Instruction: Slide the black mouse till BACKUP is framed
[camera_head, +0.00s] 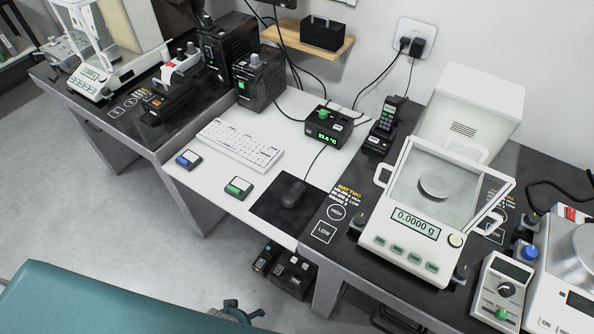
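The black mouse (292,195) rests on a black mat (268,212) at the front right of the white table section. Its cable runs back toward a black box with a green display (326,137). I cannot read the word BACKUP anywhere in this view, and no frame or cursor can be made out. Neither of my grippers is in view.
A white keyboard (240,145) and two small label boxes, one blue (188,159) and one green (239,188), lie left of the mouse. A balance (414,222) stands to the right on a black bench. A teal surface (90,305) fills the lower left.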

